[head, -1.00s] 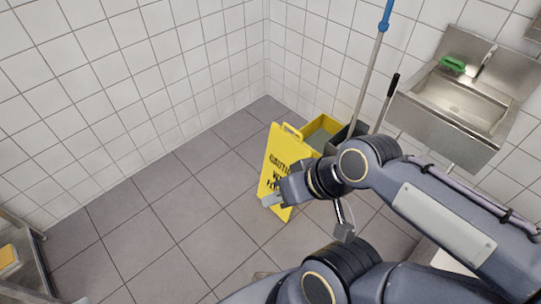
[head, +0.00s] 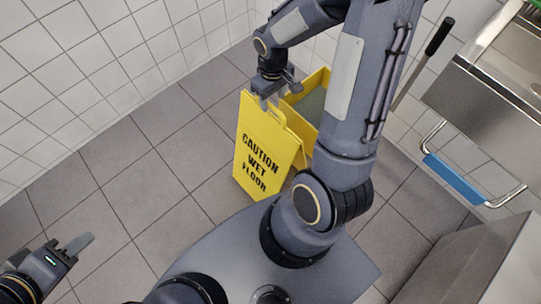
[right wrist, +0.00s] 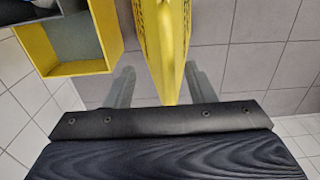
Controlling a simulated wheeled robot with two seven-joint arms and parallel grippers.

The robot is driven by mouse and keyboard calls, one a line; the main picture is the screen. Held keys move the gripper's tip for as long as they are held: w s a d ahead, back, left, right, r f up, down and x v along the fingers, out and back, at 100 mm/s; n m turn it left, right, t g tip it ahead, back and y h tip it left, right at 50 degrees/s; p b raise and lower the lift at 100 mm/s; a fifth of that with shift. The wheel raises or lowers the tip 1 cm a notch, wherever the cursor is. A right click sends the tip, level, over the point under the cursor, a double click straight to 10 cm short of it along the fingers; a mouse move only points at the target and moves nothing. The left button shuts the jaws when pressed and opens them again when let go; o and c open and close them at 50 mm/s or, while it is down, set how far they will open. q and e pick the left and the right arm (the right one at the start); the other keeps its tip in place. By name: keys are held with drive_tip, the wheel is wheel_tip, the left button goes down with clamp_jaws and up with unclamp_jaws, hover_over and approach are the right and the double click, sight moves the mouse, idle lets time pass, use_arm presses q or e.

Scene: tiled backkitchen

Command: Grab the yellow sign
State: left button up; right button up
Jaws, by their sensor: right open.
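The yellow sign (head: 262,150) stands on the tiled floor, its face reading "CAUTION WET FLOOR", with a handle opening at its top. My right gripper (head: 272,100) is at the sign's top edge, pointing down. In the right wrist view, the sign (right wrist: 165,45) runs between the two spread fingers of my right gripper (right wrist: 162,88), with a gap visible on each side. My left gripper (head: 78,244) is at the lower left, away from the sign; its finger gap is not clear.
A yellow bucket (head: 318,82) stands right behind the sign; it also shows in the right wrist view (right wrist: 78,68). A steel sink (head: 500,85) and a blue-gripped metal handle (head: 455,180) are on the right. Floor left of the sign is clear.

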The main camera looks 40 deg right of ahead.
sight(270, 114)
drive_tip(key=f, duration=0.2)
drive_tip(key=f+b, duration=0.1)
drive_tip(key=f, duration=0.1)
drive_tip(key=f+b, duration=0.1)
drive_tip(key=f, duration=0.2)
drive_tip(key=shift+a, duration=0.4)
drive_tip(key=shift+c, duration=0.2)
clamp_jaws()
idle(0.8)
